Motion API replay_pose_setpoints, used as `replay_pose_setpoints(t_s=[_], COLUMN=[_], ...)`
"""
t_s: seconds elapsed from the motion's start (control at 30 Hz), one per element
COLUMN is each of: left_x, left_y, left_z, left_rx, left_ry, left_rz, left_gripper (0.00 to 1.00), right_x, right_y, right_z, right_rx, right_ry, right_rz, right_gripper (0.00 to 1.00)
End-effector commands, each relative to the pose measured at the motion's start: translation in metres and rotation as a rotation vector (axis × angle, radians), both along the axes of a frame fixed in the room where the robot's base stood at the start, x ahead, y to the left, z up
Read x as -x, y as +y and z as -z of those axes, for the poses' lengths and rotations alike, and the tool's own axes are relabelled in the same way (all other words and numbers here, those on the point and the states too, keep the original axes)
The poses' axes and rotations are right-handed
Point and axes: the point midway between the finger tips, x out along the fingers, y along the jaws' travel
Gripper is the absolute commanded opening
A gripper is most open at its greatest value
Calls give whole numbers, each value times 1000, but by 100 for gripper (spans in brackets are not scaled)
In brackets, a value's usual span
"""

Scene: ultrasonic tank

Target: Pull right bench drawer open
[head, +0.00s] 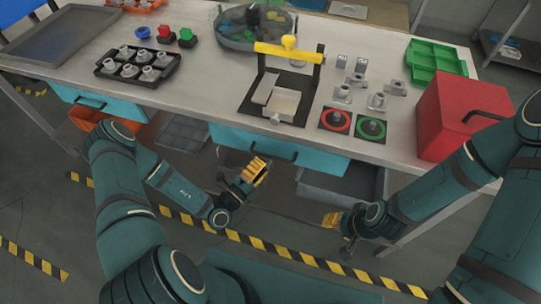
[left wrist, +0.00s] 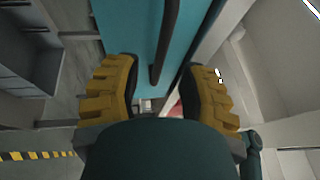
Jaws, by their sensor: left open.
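The right bench drawer has a teal front (head: 320,164) under the bench's front edge and looks shut. Its dark bar handle (head: 268,151) is on the front. My left gripper (head: 257,171), with yellow fingers, is open and empty just below and in front of the handle. In the left wrist view the teal front (left wrist: 138,30) and the dark handle (left wrist: 166,45) show beyond the gap between the open fingers (left wrist: 165,92). I cannot tell how far the handle is from the fingertips. My right gripper (head: 333,219) hangs lower, apart from the drawer; its opening is unclear.
The left bench drawer (head: 135,107) has a similar teal front and handle. Grey bins (head: 335,184) stand below the bench. The benchtop holds a red box (head: 460,112), a green tray (head: 437,60) and a yellow-handled fixture (head: 289,50). Striped floor tape (head: 250,240) runs in front.

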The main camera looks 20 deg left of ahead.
Motion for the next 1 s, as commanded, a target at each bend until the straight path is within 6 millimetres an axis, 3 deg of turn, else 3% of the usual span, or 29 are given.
replay_pose_setpoints(t_s=[0.1, 0.3, 0.7, 0.83, 1.0], left_x=[-19, -38, -43, -42, -42], left_y=[-9, -17, -19, -19, -19], left_z=[-4, -7, -8, -8, -8], left_rx=[-1, -2, -1, -1, -1], left_ry=[-4, -2, 0, 0, 0], left_rz=[2, 2, 0, 1, 1], left_gripper=[41, 41, 44, 0, 0], right_x=[1, 1, 1, 1, 1], right_y=[0, 0, 0, 0, 0], right_z=[2, 3, 3, 3, 3], right_rx=[0, 0, 0, 0, 0], right_ry=[2, 2, 2, 2, 2], right_rz=[-2, -2, -2, -2, -2], right_gripper=[47, 47, 47, 47, 47])
